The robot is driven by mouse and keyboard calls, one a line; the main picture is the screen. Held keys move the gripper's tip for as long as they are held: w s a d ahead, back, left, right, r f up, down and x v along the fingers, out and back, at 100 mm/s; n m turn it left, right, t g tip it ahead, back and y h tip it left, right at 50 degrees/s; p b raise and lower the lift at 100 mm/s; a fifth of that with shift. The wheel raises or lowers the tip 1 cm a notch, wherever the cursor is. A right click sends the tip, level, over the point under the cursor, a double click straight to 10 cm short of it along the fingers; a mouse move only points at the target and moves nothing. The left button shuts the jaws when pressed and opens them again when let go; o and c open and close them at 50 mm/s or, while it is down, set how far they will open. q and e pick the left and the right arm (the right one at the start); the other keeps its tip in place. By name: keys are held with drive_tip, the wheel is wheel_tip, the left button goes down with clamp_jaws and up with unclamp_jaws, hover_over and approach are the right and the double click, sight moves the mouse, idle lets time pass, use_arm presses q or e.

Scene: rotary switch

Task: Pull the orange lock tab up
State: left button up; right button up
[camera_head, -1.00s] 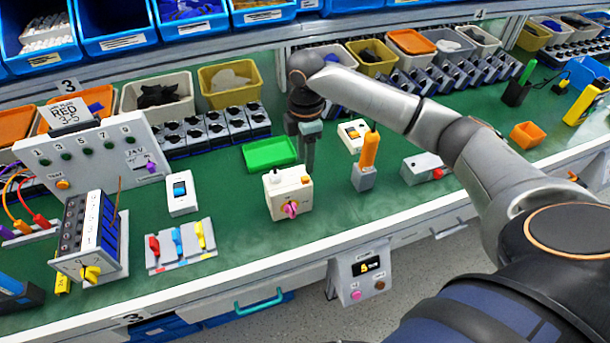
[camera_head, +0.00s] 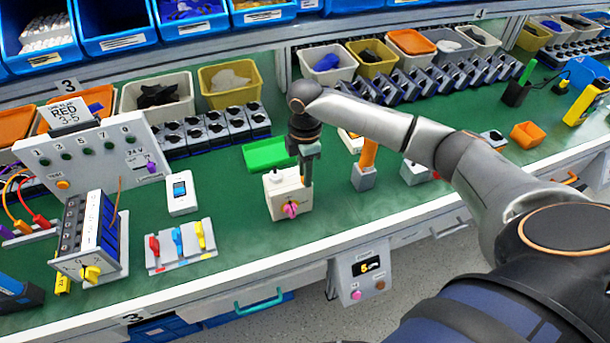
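A white switch box (camera_head: 277,201) with a pink rotary knob (camera_head: 291,210) on its front stands on the green bench. A small pale lever sits on top at its left. The orange lock tab on the box's top right is hidden now behind my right gripper's fingers. My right gripper (camera_head: 307,176) points straight down over the box's right top edge, its fingers at or very near the box. The fingers look like one narrow dark strip, so I cannot tell whether they are open or shut on the tab. My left gripper is not in view.
An orange-handled tool on a grey base (camera_head: 363,178) stands to the right. A red, blue and yellow lever panel (camera_head: 180,262) is at the left. The bench in front of the box is clear.

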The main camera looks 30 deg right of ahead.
clamp_jaws()
drive_tip(key=shift+r, duration=0.45)
drive_tip(key=shift+o, duration=2)
unclamp_jaws()
drive_tip(key=shift+r, duration=3)
